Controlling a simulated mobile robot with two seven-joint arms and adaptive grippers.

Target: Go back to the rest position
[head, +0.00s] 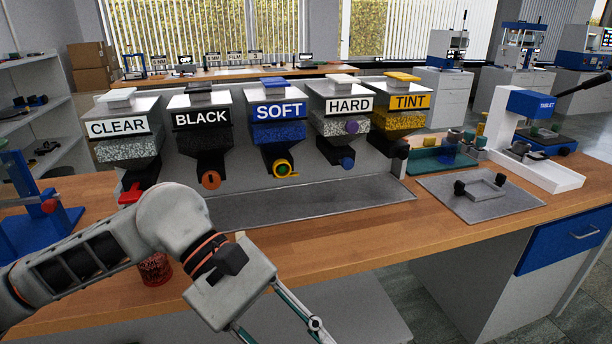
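My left arm comes in from the left across the front of the wooden bench. My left gripper (280,312) is at the bottom middle, pointing down and to the right, in front of the bench's front edge. Its fingers run out of the bottom of the picture, so the tips are hidden, and I cannot tell whether it is open or shut. No held thing shows at it. My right gripper is not in view.
Behind my arm stands a row of labelled hoppers (279,110) over a grey tray (320,200). A red speckled container (155,270) is partly hidden by my arm. A grey mat (465,207) and tablet press (540,103) are at right. Floor at lower right is clear.

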